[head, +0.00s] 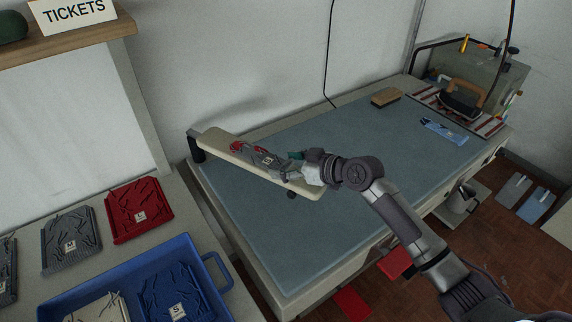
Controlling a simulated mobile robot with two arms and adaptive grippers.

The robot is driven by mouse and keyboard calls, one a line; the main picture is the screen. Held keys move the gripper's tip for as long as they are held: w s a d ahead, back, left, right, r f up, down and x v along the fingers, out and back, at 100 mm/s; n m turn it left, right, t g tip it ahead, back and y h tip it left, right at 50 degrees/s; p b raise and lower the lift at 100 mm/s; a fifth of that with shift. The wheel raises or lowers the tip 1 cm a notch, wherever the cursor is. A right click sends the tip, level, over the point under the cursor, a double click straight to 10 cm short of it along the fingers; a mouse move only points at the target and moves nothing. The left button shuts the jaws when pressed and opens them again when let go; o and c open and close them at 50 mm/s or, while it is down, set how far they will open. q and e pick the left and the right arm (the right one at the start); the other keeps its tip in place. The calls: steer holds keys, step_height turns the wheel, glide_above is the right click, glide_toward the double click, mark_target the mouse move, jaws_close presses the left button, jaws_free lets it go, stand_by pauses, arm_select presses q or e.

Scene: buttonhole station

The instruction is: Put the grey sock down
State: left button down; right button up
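A narrow cream-topped board (216,142) stands on the left part of the blue-grey worktable. A small grey item (258,158) with a white letter tag lies on or just above it, with red bits at its left end; I take it for the grey sock, though its shape is hard to read. My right gripper (296,168) is over the board at this item's right end, touching or very close to it. Its fingers blend with the grey item, so I cannot see whether they are shut on it. My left gripper is not in view.
Tagged grey (70,243) and red (138,212) knit pieces lie on the left counter beside a blue tray (222,268) with tagged pieces inside. An iron (462,102) and a brown block (386,97) are at the worktable's back right. The worktable's middle (290,230) is clear.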

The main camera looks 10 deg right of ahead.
steer(key=shift+o, duration=1.5)
steer(key=shift+w+a, duration=0.1)
steer(key=shift+a, duration=0.05)
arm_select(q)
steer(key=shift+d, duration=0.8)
arm_select(e)
steer(key=shift+r, duration=0.2)
steer(key=shift+s+d+r+p, duration=0.1)
steer(key=shift+s+d+p, duration=0.1)
steer(key=shift+d+p, duration=0.15)
steer(key=p+v, duration=0.1)
steer(key=v, duration=0.9)
steer(key=shift+p, duration=0.4)
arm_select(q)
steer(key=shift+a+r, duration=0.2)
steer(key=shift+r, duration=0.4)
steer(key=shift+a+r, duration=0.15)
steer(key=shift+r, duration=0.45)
arm_select(e)
steer(key=shift+s+d+r, duration=0.25)
steer(key=shift+s+d, duration=0.15)
steer(key=shift+s, duration=0.1)
